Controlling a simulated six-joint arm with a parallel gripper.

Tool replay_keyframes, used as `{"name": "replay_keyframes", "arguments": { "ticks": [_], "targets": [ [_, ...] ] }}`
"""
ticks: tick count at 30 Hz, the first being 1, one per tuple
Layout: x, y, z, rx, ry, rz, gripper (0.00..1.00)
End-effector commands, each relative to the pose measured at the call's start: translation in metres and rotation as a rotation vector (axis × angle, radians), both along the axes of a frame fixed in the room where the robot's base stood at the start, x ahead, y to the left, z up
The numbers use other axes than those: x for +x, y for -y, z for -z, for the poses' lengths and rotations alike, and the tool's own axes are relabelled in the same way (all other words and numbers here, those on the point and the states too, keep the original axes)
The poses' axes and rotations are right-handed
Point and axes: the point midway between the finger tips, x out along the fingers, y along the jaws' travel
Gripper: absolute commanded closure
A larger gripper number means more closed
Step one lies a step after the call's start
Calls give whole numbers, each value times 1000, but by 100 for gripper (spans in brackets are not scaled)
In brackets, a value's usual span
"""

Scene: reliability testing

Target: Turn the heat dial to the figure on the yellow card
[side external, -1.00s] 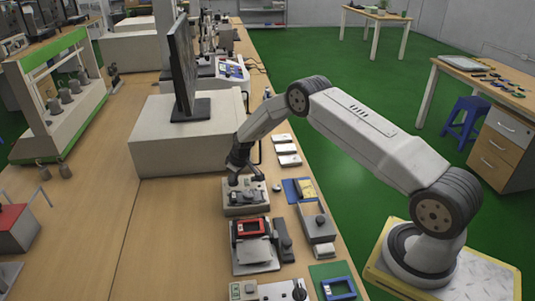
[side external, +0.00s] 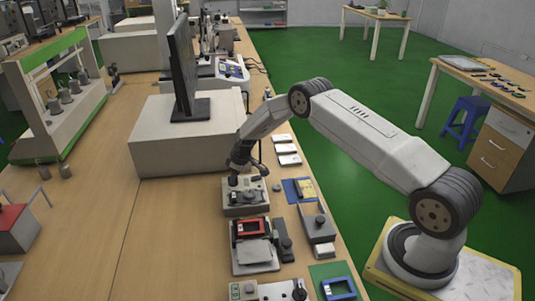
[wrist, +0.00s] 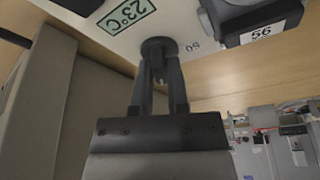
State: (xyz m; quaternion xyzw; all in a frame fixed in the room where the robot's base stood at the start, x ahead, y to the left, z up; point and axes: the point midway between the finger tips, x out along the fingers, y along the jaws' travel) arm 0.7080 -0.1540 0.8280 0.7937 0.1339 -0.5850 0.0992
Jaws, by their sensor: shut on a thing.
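My gripper (side external: 233,180) points down over a grey box (side external: 245,211) with dark parts on top. In the wrist view my gripper (wrist: 158,75) has its two fingers closed on a round dark dial (wrist: 157,45) on a pale panel. The fingers hide part of the dial, and I cannot read where it points. A green label (wrist: 125,12) beside it reads 23°C, turned in the picture. A small yellow piece (side external: 307,190) lies on a blue mat (side external: 291,191) right of the box; I cannot tell if it is the card or read a figure.
A dark block with a white label (wrist: 262,33) stands near the dial. A device with a red frame (side external: 251,228) is in front of the grey box, and a grey unit with a knob (side external: 319,222) is to its right. A large pale cabinet (side external: 180,155) stands behind left.

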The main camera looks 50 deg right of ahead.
Motion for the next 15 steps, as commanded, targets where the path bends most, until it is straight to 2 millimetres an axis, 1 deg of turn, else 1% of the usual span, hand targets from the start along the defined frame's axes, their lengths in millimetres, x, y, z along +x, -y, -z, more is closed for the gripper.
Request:
{"name": "replay_keyframes", "arguments": {
  "ticks": [1,6,15],
  "targets": [
    [1,-5,0,5,-2,-28,100],
    [1,-5,0,5,-2,-97,100],
    [1,-5,0,6,-3,-134,100]
  ]
}}
